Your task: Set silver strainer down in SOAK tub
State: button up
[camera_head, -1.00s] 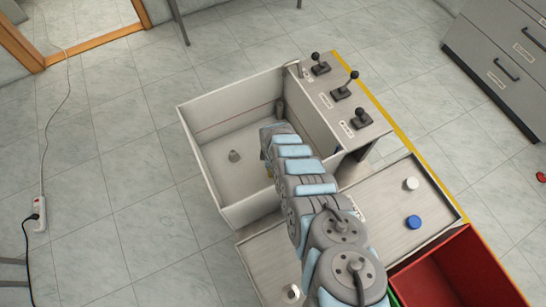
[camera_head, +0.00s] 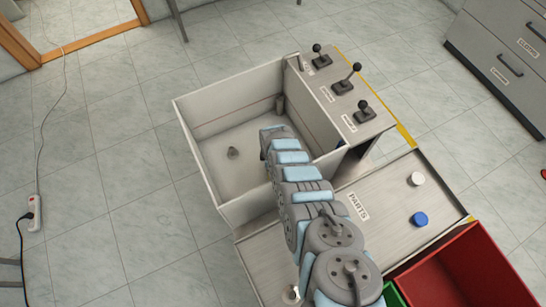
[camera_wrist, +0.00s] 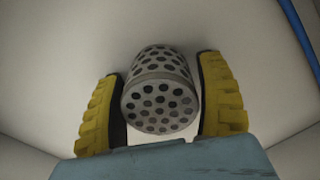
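The silver strainer (camera_wrist: 160,95) is a perforated metal cylinder in the wrist view. It sits between the two yellow, dark-padded fingers of my gripper (camera_wrist: 162,66), which appear to press on its sides. A pale, plain surface lies behind it; I cannot tell whether the strainer touches it. In the head view my arm reaches over the near right wall of a large white-walled tub (camera_head: 190,140), and its end is inside. The gripper and strainer are hidden there behind my arm links. No SOAK label is readable.
Several black-knobbed levers (camera_head: 343,84) line a panel at the tub's right. A tray (camera_head: 385,190) marked PARTS holds a white cap (camera_head: 417,179) and a blue cap (camera_head: 420,219). A red bin (camera_head: 465,275) adjoins it.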

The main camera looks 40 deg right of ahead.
jog(key=shift+o, duration=0.2)
notch_tip(320, 180, up, 7)
jog(key=p, duration=0.6)
jog(key=shift+r, duration=0.1)
jog(key=shift+r+p, duration=1.2)
jog(key=shift+r, duration=1.35)
jog(key=shift+w, duration=0.1)
